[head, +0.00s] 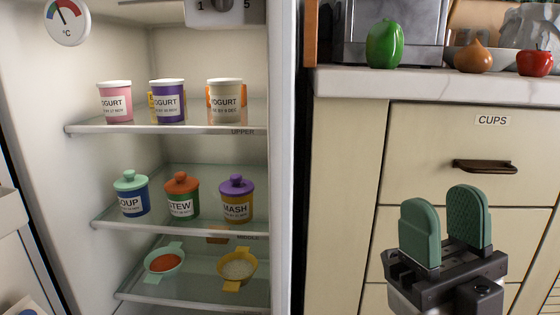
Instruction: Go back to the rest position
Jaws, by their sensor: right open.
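My right gripper (446,232) is in the lower right of the head view, in front of the cream drawers. Its two green finger pads stand upright and apart, with nothing between them. My left gripper does not show.
An open fridge (160,55) holds yogurt cups (168,101) on its upper shelf, lidded soup, stew and mash jars (182,196) on the middle one, and two small bowls (237,268) below. A marble counter (440,84) carries a green pepper (384,44), an onion (473,56) and a tomato (534,62).

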